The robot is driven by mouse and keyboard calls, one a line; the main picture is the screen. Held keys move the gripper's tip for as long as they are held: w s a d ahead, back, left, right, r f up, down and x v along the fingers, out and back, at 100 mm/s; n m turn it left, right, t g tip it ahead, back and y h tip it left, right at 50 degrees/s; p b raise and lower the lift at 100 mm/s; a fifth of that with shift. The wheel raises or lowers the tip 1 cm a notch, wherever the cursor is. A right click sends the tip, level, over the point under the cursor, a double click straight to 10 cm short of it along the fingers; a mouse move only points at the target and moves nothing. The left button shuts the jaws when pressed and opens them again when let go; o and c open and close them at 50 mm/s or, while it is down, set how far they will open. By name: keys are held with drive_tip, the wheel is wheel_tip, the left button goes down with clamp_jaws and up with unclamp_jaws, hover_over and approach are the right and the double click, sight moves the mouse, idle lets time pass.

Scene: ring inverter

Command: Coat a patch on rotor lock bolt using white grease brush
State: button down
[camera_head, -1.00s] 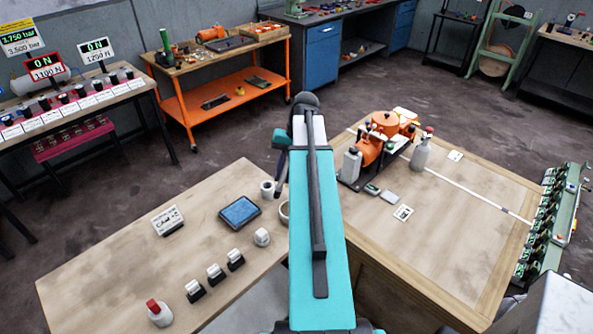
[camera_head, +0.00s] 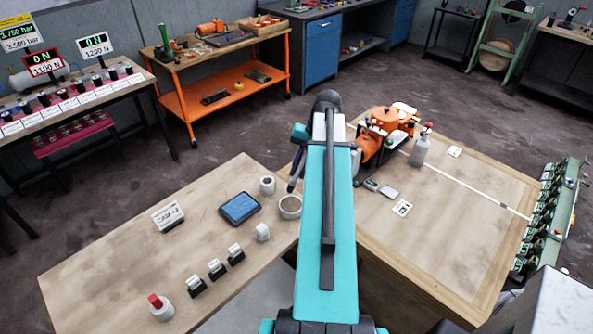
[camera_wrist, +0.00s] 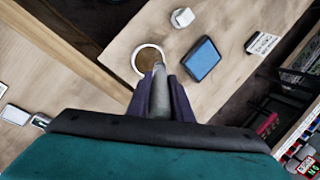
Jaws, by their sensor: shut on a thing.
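My gripper (camera_wrist: 160,92) is shut on a slim grey tool (camera_wrist: 161,98), which looks like the brush handle; its tip is hard to make out. In the wrist view the tool overlaps the near edge of a round, pale-rimmed pot (camera_wrist: 135,57) with a brown inside. I cannot tell whether it touches the pot. In the head view my gripper (camera_head: 293,181) is a small dark shape left of my arm, just above the same pot (camera_head: 289,207). The orange machine (camera_head: 386,118) stands on the right-hand table, partly behind my arm. I cannot make out the rotor lock bolt.
A blue tablet (camera_head: 240,208), a small white cup (camera_head: 267,185), a sign block (camera_head: 168,216) and several small white-and-black blocks share the left table. A grey bottle (camera_head: 420,150) stands beside the machine. The right table's front is mostly clear.

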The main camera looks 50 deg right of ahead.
wheel_tip(320, 180, down, 6)
drive_tip(key=b, duration=0.4)
drive_tip(key=shift+r, duration=0.2)
drive_tip(key=shift+f, duration=0.7)
idle(3.3)
drive_tip(key=shift+r, duration=0.15)
drive_tip(key=shift+r+p, duration=2.45)
drive_tip(key=shift+r, duration=1)
